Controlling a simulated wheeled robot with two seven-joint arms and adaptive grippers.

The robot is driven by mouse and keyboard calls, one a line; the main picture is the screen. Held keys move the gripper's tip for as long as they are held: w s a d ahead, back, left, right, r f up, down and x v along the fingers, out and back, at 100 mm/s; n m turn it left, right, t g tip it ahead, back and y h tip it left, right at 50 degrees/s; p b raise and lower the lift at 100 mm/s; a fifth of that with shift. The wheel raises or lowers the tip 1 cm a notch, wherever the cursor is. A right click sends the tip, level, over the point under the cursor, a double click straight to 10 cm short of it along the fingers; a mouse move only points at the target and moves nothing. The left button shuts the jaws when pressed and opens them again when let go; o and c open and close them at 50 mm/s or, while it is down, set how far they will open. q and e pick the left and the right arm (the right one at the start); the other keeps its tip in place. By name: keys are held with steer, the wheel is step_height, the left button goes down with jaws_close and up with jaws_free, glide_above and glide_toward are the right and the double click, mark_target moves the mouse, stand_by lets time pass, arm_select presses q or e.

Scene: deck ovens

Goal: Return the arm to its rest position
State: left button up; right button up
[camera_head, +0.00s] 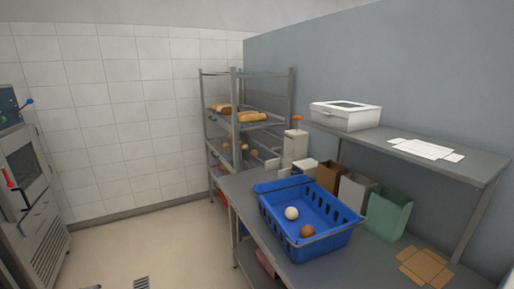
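Neither of my arms can be made out in the head view, and both grippers are out of frame. A blue crate (318,246) stands on the grey worktable (285,272) at lower right. A white ball-like item (291,213) and a brown one (307,231), both egg-like, lie inside it.
An oven (25,165) with a red handle stands at far left. A bread rack (235,130) is at the back. A wall shelf (440,167) holds a white box (345,116). Paper bags (387,215) stand behind the crate. The floor (150,240) between is open.

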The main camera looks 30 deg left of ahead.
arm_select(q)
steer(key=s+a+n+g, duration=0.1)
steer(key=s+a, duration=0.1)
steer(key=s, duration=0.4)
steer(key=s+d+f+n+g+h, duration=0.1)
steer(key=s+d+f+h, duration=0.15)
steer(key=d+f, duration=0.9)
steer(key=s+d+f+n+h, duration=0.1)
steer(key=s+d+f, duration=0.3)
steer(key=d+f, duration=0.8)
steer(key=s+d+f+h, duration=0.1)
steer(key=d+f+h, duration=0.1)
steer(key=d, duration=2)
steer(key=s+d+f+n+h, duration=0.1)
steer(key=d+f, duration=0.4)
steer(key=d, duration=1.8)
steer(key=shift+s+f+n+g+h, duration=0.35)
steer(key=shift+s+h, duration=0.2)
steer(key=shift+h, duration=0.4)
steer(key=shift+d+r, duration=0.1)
